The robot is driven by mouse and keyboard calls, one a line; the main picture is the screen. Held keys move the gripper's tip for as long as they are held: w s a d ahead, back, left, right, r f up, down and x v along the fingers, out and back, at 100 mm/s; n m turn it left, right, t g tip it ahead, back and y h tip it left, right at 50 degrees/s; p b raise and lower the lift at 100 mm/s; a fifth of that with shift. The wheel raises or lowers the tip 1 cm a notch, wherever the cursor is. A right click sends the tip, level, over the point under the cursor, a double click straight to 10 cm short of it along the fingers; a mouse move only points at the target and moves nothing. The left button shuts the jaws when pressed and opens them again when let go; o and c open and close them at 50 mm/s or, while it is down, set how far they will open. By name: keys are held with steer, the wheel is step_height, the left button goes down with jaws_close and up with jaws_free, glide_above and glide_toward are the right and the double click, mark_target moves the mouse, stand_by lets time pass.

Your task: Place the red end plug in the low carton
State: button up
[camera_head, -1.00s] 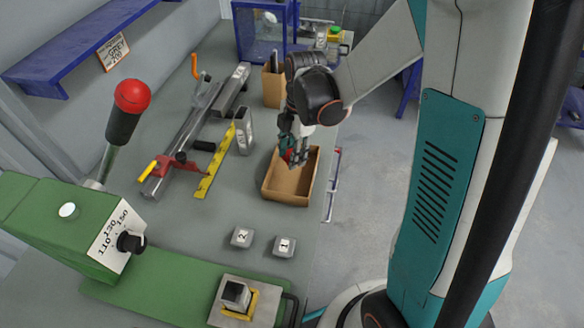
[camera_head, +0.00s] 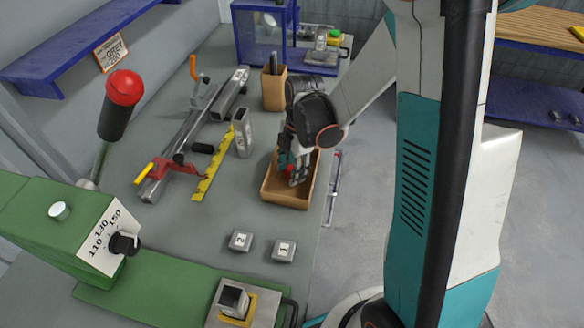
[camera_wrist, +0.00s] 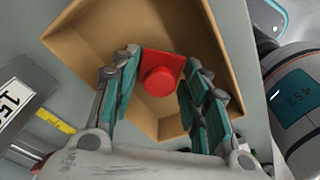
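The red end plug (camera_wrist: 160,78) has a square plate and a round boss. The plug also shows as a small red patch (camera_head: 289,171) in the head view, partly hidden by the fingers. The open tan carton (camera_wrist: 95,40) surrounds the plug in the wrist view. I cannot tell whether the plug touches the carton floor.
A tan holder (camera_head: 274,90) stands behind the carton. A grey block (camera_head: 243,133) and a yellow ruler (camera_head: 213,165) lie to its left. Two numbered grey blocks (camera_head: 241,240) (camera_head: 284,250) sit in front. A green machine with a red-knobbed lever (camera_head: 124,88) fills the left foreground.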

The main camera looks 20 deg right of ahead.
steer(key=shift+o, duration=0.2)
steer(key=shift+r, duration=0.15)
step_height(320, 180, up, 12)
steer(key=d+p, duration=0.2)
steer(key=p, duration=0.2)
steer(key=s+a+r+m+t+h, duration=0.1)
steer(key=s+a+r+m+t, duration=0.1)
steer(key=s+r+m+t, duration=0.5)
steer(key=s+r+m, duration=0.5)
steer(key=s+m, duration=0.1)
steer(key=m, duration=0.7)
steer(key=shift+s+r, duration=0.25)
steer(key=shift+f, duration=0.15)
